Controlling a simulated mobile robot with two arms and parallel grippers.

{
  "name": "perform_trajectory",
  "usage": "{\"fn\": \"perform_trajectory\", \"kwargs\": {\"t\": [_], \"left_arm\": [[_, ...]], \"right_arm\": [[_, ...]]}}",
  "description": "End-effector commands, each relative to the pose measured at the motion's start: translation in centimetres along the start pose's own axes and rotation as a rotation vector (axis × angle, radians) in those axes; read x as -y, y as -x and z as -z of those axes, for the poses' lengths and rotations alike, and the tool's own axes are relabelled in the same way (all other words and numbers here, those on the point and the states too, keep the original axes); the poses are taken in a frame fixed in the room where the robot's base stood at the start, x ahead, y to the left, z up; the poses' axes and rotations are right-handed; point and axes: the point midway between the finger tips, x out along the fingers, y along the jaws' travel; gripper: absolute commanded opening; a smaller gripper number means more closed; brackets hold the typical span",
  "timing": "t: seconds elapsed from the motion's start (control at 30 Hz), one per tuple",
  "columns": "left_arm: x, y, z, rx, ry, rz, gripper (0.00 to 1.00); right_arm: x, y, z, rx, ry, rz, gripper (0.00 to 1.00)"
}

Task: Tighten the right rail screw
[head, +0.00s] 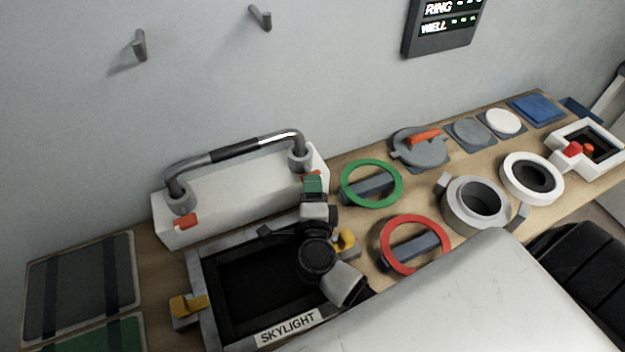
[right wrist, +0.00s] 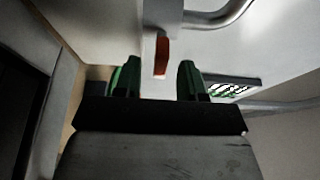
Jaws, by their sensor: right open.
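The chrome rail (head: 275,140) with a dark middle grip stands on a white block (head: 245,198), its two ends in grey sockets. The right rail screw has an orange tab (head: 311,175) on the block's front, below the right socket, partly hidden by my gripper. The left orange tab (head: 186,221) is clear. My right gripper (head: 313,186), with green fingertips, is at the right tab. In the right wrist view, my right gripper (right wrist: 156,78) is open, and the orange tab (right wrist: 161,55) shows between and just beyond the fingertips, with gaps on both sides. My left gripper is not seen.
A skylight frame (head: 215,318) with yellow latches lies below my right arm. Green (head: 346,170) and red (head: 384,238) rings lie to the right. Several round fittings stand farther right. A dark display (head: 440,40) hangs on the wall, with two pegs to its left.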

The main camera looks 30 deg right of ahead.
Motion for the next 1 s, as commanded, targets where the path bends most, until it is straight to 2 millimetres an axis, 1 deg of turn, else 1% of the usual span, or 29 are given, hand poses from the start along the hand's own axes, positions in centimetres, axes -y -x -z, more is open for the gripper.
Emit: {"fn": "perform_trajectory", "kwargs": {"t": [0.03,0.1,0.2,0.47,0.57,0.73,1.0], "left_arm": [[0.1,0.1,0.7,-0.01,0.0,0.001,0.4],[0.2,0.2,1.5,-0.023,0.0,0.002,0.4],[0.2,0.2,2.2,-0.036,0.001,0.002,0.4],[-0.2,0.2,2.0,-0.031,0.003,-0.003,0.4],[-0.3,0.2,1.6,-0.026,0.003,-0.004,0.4],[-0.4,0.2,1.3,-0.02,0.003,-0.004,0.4],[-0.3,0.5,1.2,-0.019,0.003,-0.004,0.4]], "right_arm": [[0.1,-0.6,0.0,0.001,0.002,0.002,0.4],[0.1,-1.2,0.0,0.001,0.001,0.001,0.4],[0.0,-1.6,0.0,0.001,0.0,0.0,0.4],[0.0,-1.7,0.0,0.001,0.0,0.0,0.4],[0.0,-1.7,0.0,0.001,0.0,0.0,0.27],[0.0,-1.7,0.0,0.001,0.0,0.0,0.01],[0.1,-1.6,0.0,0.0,-0.013,-0.006,0.0]]}}
